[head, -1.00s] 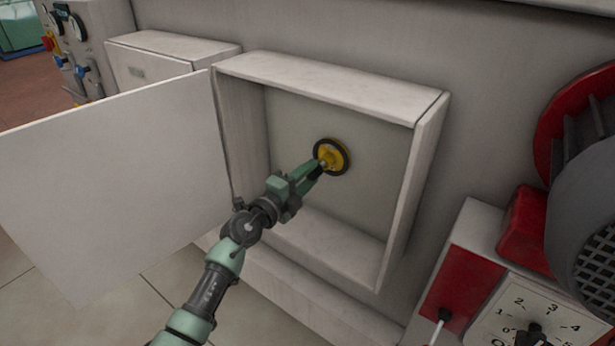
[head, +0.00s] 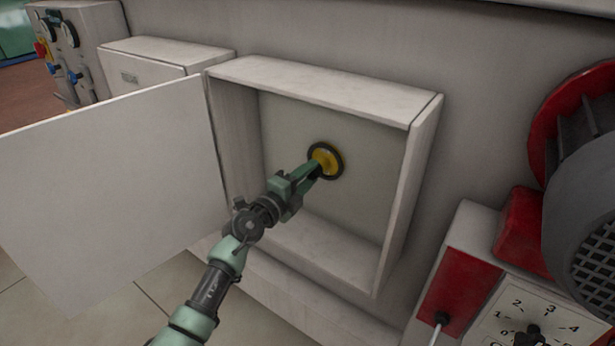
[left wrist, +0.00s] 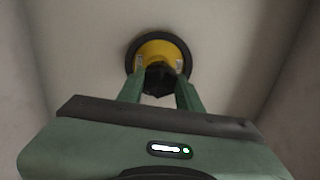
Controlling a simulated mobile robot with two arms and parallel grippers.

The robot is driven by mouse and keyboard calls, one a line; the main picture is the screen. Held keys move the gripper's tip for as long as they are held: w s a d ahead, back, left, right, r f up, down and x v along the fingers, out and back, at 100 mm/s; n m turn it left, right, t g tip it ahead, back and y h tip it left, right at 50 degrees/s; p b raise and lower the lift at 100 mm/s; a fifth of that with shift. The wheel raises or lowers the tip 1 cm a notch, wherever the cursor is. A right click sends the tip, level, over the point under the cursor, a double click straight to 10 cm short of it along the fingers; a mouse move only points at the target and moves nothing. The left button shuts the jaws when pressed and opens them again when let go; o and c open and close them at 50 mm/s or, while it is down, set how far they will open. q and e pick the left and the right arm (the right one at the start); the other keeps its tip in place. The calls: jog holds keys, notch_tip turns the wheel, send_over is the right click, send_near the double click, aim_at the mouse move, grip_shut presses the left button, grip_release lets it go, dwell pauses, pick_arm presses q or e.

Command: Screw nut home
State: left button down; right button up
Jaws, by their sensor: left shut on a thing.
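A yellow disc (head: 328,158) with a black rim is on the back wall inside the open box. It also shows in the left wrist view (left wrist: 176,50). My left gripper (head: 314,168) reaches into the box, its green fingers in front of the disc's lower left part. In the left wrist view, my left gripper (left wrist: 158,82) is shut on a dark nut (left wrist: 158,80) at the disc's middle. The head view does not show the nut clearly, and how closely it sits against the disc cannot be told. My right gripper is not in view.
The white box (head: 320,88) has walls around the disc, and its door (head: 105,190) stands open at the left. A red and grey motor (head: 585,200) and a dial panel (head: 535,320) are at the right. A knob panel (head: 70,50) is at the far left.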

pick_arm(q)
jog(key=m+b, duration=0.1)
jog(key=m, duration=2.6)
jog(key=shift+b, duration=0.3)
jog(key=c, duration=0.9)
grip_release()
jog(key=shift+c, duration=0.7)
